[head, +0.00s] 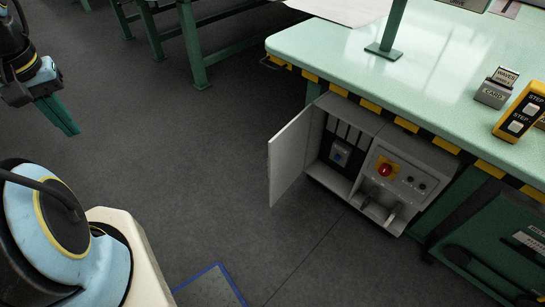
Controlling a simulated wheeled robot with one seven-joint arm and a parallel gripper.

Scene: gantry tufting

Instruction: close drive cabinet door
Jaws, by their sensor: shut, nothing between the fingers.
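The drive cabinet (408,166) is a grey box under the near edge of the green table. Its door (291,155) is a pale grey panel standing wide open, swung out to the left from the cabinet's left side. Dark modules show inside, and a red knob on a yellow plate sits on the front panel to the right. My gripper (71,131) is at the upper left, pointing down, with its dark green fingers together and empty. It is well apart from the door, with bare floor between them.
The green table (425,70) has a yellow and black striped edge overhanging the cabinet. On it are a yellow step control box (520,115) and a card holder (494,92). Green table legs (192,45) stand at the back. A blue-edged floor mark (212,287) lies in front.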

